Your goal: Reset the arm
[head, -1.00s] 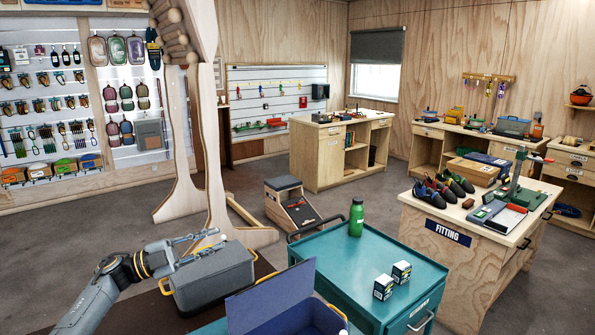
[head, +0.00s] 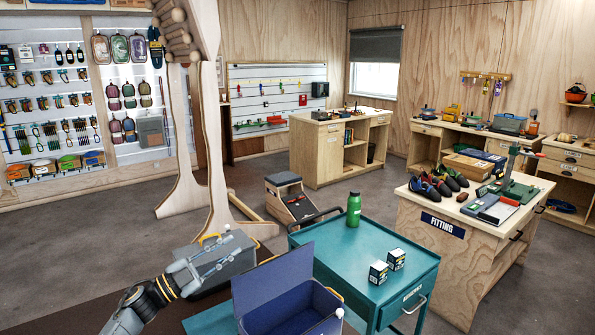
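My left gripper (head: 226,259) is in the lower left of the head view, its arm coming up from the bottom edge. Its two grey fingers are spread apart with nothing visible between them. It is in front of a grey box with a yellow handle (head: 238,264) and hides part of it; I cannot tell whether they touch. My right gripper is not in view.
An open blue box (head: 270,290) stands just right of my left gripper. A teal cart (head: 345,259) holds a green bottle (head: 354,209) and two small boxes (head: 379,273). The fitting bench (head: 440,245) with shoes is at right. Floor shows between the furniture.

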